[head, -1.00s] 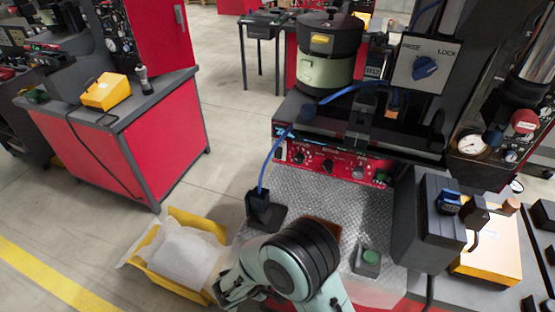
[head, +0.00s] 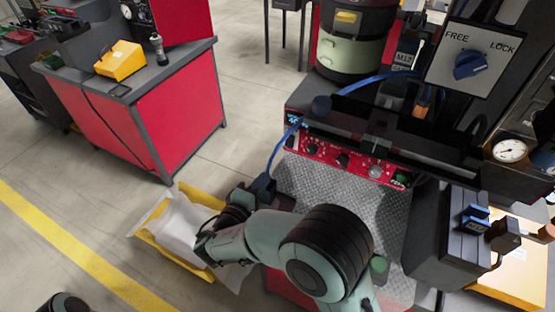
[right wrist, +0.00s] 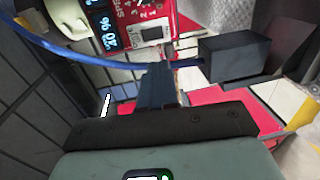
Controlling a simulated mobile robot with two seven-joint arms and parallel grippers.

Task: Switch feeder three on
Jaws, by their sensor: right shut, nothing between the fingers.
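A red feeder control panel (head: 345,158) with dark knobs sits below the bowl feeder (head: 352,40). The panel also shows in the right wrist view (right wrist: 185,18), with a lit blue display (right wrist: 108,30) and a small pale rectangular part (right wrist: 152,33), perhaps a switch. No feeder number is readable. My right gripper (head: 243,193) is partly hidden behind my arm in the head view, beside the black block with the blue hose. In the right wrist view its fingers (right wrist: 158,85) are shut and empty, below the panel and apart from it. My left gripper is not seen.
The black block (right wrist: 235,55) with its blue hose (right wrist: 70,52) is close right of the fingers. A yellow bin (head: 150,235) with a pale liner lies at left. A FREE/LOCK knob (head: 470,65) is at upper right. A grey box (head: 445,240) stands right of the metal plate.

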